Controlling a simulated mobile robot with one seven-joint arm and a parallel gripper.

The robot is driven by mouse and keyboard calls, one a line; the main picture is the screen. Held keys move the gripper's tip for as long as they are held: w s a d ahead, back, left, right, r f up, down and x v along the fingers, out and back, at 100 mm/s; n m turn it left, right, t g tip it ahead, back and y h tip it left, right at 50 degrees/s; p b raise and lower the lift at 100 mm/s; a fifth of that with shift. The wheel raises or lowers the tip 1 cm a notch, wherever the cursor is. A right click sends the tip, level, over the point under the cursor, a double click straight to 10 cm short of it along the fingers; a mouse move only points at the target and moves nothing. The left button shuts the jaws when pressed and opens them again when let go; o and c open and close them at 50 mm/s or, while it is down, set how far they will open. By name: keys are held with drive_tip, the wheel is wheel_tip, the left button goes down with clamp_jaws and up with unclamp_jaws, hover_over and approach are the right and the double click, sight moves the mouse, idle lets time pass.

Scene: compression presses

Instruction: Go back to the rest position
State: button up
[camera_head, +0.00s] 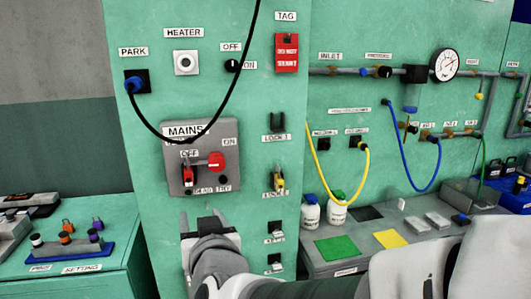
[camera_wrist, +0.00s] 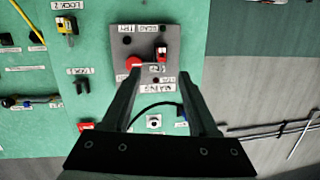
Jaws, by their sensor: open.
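My gripper (camera_head: 204,222) is in front of the green panel, just below the grey MAINS box (camera_head: 175,140) in the head view. In the wrist view the two fingers of my gripper (camera_wrist: 158,78) are apart with nothing between them. The wrist picture shows the panel upside down. The MAINS box (camera_wrist: 140,42) has a red round knob (camera_head: 216,160) near ON. A red lock-like piece (camera_head: 188,174) sits under OFF; it also shows in the wrist view (camera_wrist: 161,53). Whether the fingers touch the panel cannot be told.
A black cable (camera_head: 185,138) hangs from the PARK socket across the panel front. A grey bench (camera_head: 318,262) with bottles stands at right, a blue rack (camera_head: 70,256) at left.

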drive_tip(key=s+d+f+m+g+h, duration=0.1)
drive_tip(key=s+d+g+h, duration=0.1)
drive_tip(key=s+d, duration=0.3)
drive_tip(key=s+d+f+m+g+h+p, duration=0.1)
drive_tip(key=s+d+g, duration=0.3)
drive_tip(key=d, duration=0.8)
drive_tip(key=s+d+f+m+g+h+p, duration=0.1)
drive_tip(key=s+d+g+h, duration=0.1)
drive_tip(key=s+d, duration=0.4)
drive_tip(key=d+g, duration=0.1)
drive_tip(key=d, duration=0.1)
drive_tip(key=shift+s+d+f+h, duration=0.15)
drive_tip(key=shift+d+f+h, duration=0.25)
